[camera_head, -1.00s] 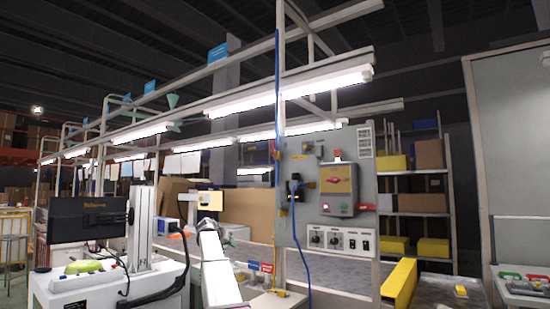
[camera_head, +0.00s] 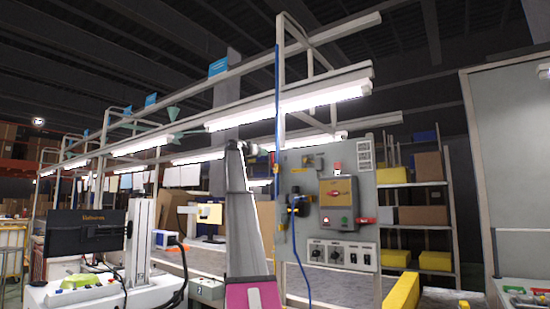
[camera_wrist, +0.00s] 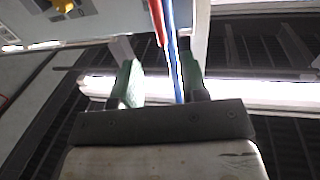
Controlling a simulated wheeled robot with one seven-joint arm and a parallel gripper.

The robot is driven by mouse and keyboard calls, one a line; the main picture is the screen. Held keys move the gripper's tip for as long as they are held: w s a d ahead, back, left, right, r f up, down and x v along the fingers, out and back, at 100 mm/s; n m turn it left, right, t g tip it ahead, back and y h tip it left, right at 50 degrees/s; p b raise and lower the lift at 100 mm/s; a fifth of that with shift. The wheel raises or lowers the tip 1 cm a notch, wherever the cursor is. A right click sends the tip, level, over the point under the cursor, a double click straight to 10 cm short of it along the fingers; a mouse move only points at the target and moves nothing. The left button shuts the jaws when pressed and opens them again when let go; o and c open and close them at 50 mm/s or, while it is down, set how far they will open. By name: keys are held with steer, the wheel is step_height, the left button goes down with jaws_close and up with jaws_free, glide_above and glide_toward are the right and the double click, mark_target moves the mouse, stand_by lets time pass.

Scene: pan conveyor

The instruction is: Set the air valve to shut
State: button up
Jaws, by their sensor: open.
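A grey panel (camera_head: 350,226) stands at the right of centre in the head view. On its left side is a dark fitting with blue and yellow parts (camera_head: 297,204), joined to a blue hose; it looks like the air valve. Its handle setting is too small to tell. My gripper (camera_wrist: 160,84) is open in the wrist view, with green fingertips apart. A red line (camera_wrist: 157,20) and a blue line (camera_wrist: 172,45) run between or behind the fingers; I cannot tell if they touch. A yellow knob-like part (camera_wrist: 89,6) shows at the top left, clear of the fingers.
A switch box (camera_head: 339,200) with a red handle sits right of the fitting. Several black knobs (camera_head: 336,255) are below it. A post stands at the panel's left edge, beside my raised arm. Lit lamps (camera_head: 312,97) hang overhead. A monitor (camera_head: 84,231) is at left.

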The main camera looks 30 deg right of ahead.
glide_above(275, 167)
steer(key=shift+w, duration=0.1)
stand_by(0.4)
steer(key=shift+f, duration=0.1)
steer(key=shift+c, duration=0.3)
jaws_close()
